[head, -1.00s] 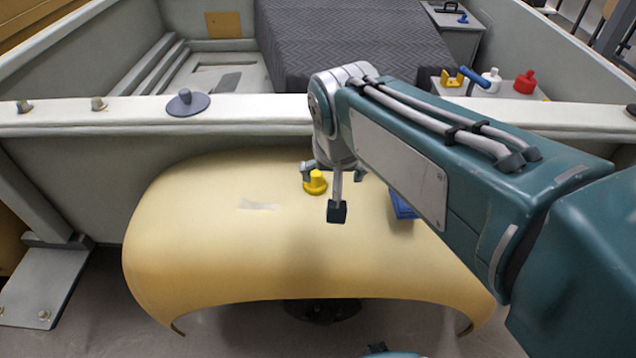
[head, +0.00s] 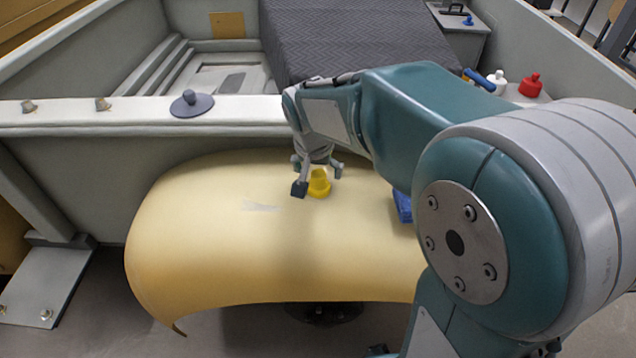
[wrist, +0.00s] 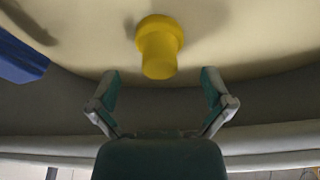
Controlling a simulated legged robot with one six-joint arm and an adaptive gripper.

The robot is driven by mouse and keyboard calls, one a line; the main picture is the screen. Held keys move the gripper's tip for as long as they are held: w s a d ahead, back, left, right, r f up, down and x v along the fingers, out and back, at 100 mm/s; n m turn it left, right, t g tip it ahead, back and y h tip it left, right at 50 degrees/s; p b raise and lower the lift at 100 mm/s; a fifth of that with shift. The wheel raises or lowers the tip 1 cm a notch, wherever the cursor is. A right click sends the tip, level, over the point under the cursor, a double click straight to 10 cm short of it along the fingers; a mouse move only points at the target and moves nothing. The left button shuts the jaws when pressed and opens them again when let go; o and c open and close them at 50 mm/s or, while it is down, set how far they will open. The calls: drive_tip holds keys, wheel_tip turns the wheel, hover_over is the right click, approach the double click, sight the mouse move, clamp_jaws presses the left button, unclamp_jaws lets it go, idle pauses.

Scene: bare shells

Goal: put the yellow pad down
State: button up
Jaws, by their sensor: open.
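The yellow pad (head: 319,185), a round base with a narrower knob, stands on top of the curved cream shell (head: 200,230). In the wrist view the yellow pad (wrist: 159,47) is beyond the fingertips, with its knob toward my gripper. My gripper (head: 318,180) is open, its fingers spread close around or just behind the pad in the head view.
A blue object (head: 402,206) lies on the shell to the right, partly hidden by my arm. A grey disc with a knob (head: 191,103) sits on the pale ledge (head: 90,122) behind. White (head: 497,82) and red (head: 530,84) knobbed things stand back right. The shell's left side is clear.

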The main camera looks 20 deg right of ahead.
sight(318, 174)
drive_tip(key=x, duration=0.4)
drive_tip(key=shift+w+f, duration=0.1)
drive_tip(key=shift+w, duration=0.05)
drive_tip(key=c, duration=1)
drive_tip(key=shift+o, duration=0.2)
drive_tip(key=shift+r, duration=1.9)
drive_tip(key=s+r, duration=0.9)
drive_tip(key=s, duration=0.5)
drive_tip(key=shift+r, duration=0.2)
